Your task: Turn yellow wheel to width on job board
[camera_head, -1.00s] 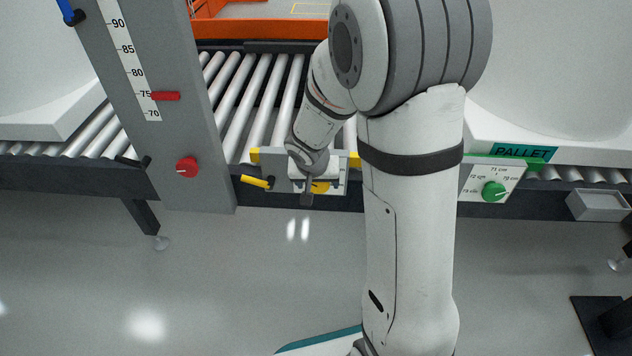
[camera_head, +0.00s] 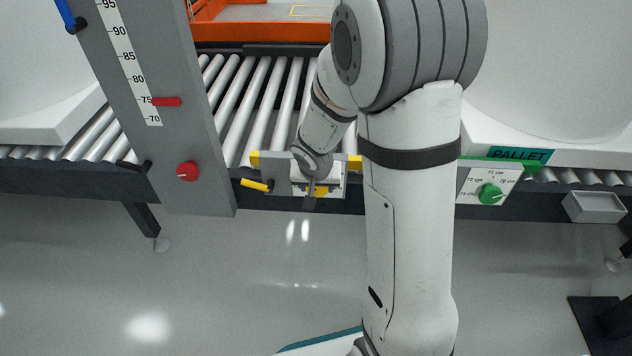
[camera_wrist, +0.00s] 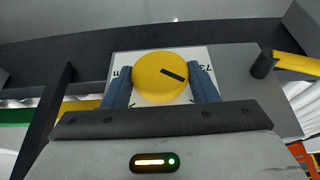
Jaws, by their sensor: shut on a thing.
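The yellow wheel (camera_wrist: 158,78) is a round knob with a black pointer mark, on a white label plate in the wrist view. The mark points up and to the left of its right end. My gripper (camera_wrist: 160,84) is shut on the wheel, one blue finger at each side. In the head view my gripper (camera_head: 311,190) is at the grey panel below the rollers, and only a bit of yellow shows beside it. The label's writing is mostly covered by the wheel and fingers. The job board is not recognisable in either view.
A grey post with a scale and red pointer (camera_head: 166,102) and a red knob (camera_head: 188,171) stands left. A green knob (camera_head: 491,194) is on a dial plate at right, below the PALLET sign (camera_head: 520,155). A yellow handle (camera_head: 255,185) sticks out left of my gripper.

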